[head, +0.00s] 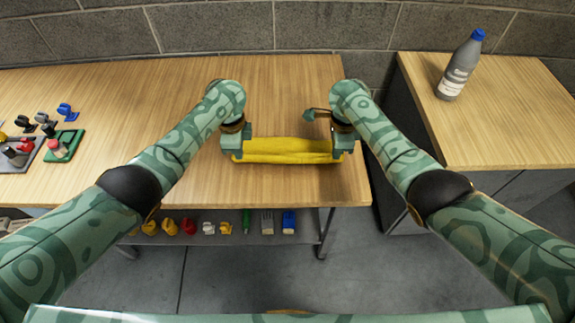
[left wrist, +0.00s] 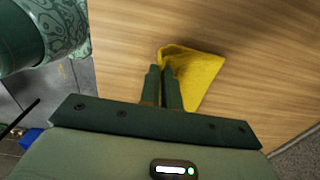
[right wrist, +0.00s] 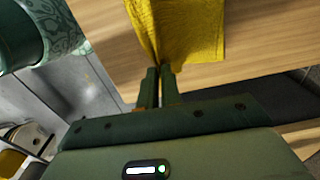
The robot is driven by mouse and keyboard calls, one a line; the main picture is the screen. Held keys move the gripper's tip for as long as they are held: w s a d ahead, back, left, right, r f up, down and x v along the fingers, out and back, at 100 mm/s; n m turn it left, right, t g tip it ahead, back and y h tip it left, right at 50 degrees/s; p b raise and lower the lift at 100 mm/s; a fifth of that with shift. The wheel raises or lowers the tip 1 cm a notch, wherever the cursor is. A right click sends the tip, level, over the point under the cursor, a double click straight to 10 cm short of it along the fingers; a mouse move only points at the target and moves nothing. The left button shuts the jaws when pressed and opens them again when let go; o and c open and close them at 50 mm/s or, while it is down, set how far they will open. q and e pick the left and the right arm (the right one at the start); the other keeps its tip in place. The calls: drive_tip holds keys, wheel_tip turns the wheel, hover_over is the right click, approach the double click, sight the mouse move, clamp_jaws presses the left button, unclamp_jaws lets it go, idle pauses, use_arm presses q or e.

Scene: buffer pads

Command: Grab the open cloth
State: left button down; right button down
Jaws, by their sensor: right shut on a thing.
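The yellow cloth (head: 288,150) is spread along the front part of the wooden table, between my two grippers. My right gripper (head: 343,151) is shut on the cloth's right end; in the right wrist view the cloth (right wrist: 190,30) runs into its fingertips (right wrist: 158,72). My left gripper (head: 236,150) is at the cloth's left end. In the left wrist view its fingers (left wrist: 161,72) are close together at a corner of the cloth (left wrist: 198,75). I cannot tell whether they pinch it.
The wooden table (head: 290,95) is clear behind the cloth. Small coloured parts and a green pad (head: 63,146) lie at its left. A shelf (head: 262,239) below holds several small items. A grey bottle (head: 460,68) with a blue cap stands on the right table (head: 505,125), across a gap.

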drive_tip(key=shift+r, duration=0.1)
